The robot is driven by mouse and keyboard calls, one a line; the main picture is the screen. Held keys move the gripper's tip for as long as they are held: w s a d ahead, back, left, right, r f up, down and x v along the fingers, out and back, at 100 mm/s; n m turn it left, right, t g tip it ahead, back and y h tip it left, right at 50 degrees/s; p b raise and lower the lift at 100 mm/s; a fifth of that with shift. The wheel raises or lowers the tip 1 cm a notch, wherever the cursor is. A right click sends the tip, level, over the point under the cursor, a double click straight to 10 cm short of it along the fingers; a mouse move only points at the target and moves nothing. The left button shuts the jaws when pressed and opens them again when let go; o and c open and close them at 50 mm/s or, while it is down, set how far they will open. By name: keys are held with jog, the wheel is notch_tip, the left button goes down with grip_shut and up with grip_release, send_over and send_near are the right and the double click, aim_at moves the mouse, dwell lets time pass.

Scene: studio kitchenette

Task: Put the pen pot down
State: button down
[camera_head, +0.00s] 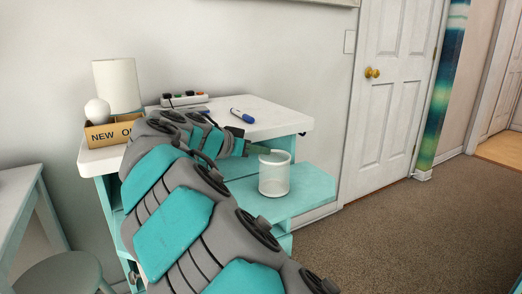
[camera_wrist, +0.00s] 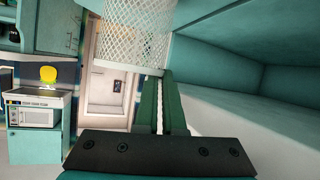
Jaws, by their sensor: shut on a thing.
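The pen pot is a white mesh cup (camera_head: 274,176), upright in the head view, in front of the white-topped unit and over its teal lower shelf (camera_head: 312,186). I cannot tell whether its base touches the shelf. My gripper (camera_head: 262,150) reaches it from the left and is shut on its rim. In the wrist view the pot's mesh wall (camera_wrist: 128,38) fills the top middle, at the tips of my green fingers (camera_wrist: 168,78). The pot's base is not clear there.
The white top (camera_head: 270,112) holds a blue marker (camera_head: 242,115), a power strip (camera_head: 184,99), a lamp (camera_head: 117,84) and a cardboard box (camera_head: 108,133). A white door (camera_head: 395,85) stands at right. Carpet (camera_head: 430,235) is clear. A microwave (camera_wrist: 33,115) shows in the wrist view.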

jog(key=shift+f, duration=0.15)
jog(key=c, duration=1)
grip_release()
jog(key=b+v, duration=0.1)
jog(key=v, duration=1.1)
